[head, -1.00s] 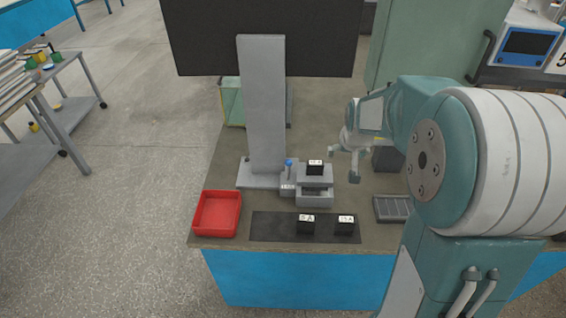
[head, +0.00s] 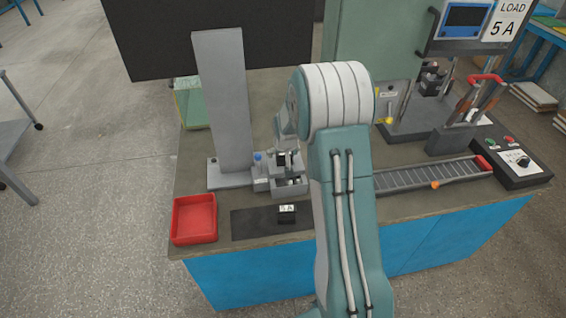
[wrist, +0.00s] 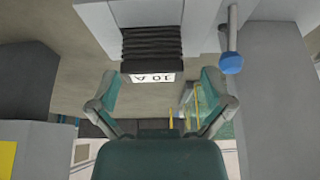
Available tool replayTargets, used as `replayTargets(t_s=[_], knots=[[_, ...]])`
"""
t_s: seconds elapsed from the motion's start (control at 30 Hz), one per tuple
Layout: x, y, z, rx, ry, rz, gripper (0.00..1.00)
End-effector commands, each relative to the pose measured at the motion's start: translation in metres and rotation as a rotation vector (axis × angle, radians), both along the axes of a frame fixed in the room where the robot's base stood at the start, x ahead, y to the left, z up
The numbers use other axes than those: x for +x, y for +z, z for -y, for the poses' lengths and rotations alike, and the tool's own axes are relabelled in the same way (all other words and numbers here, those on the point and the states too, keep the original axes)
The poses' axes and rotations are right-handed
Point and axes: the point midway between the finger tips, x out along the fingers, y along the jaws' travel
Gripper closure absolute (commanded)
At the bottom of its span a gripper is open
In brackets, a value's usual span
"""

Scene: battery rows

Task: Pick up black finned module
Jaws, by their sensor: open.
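My gripper (wrist: 160,80) is open, with one finger to each side of the label end; I see no contact. In the head view my gripper (head: 287,154) is over the grey fixture (head: 289,187), and the module there is mostly hidden by it. Another black module (head: 286,211), labelled 5 A, sits on the dark mat (head: 250,223) in front.
A tall grey column (head: 222,105) stands close left of the fixture, with a blue-knobbed lever (head: 258,157) between; the blue knob (wrist: 231,63) is near my finger. A red tray (head: 194,220) is at the front left. A roller track (head: 430,176) and control box (head: 510,162) are right.

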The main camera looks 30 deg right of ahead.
Motion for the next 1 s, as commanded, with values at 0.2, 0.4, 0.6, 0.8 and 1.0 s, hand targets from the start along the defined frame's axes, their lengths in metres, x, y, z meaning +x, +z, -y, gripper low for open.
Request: replayTargets(t_s=[0.2,0.4,0.6,0.8,1.0], knots=[[0.014,-0.031,0.009,0.008,-0.002,-0.005,0.00],[0.016,-0.035,0.008,0.005,-0.003,-0.002,0.00],[0.016,-0.034,0.006,0.002,-0.001,-0.002,0.40],[0.016,-0.035,0.007,0.005,-0.002,-0.003,0.81],[0.016,-0.035,0.007,0.006,-0.002,-0.004,0.81]])
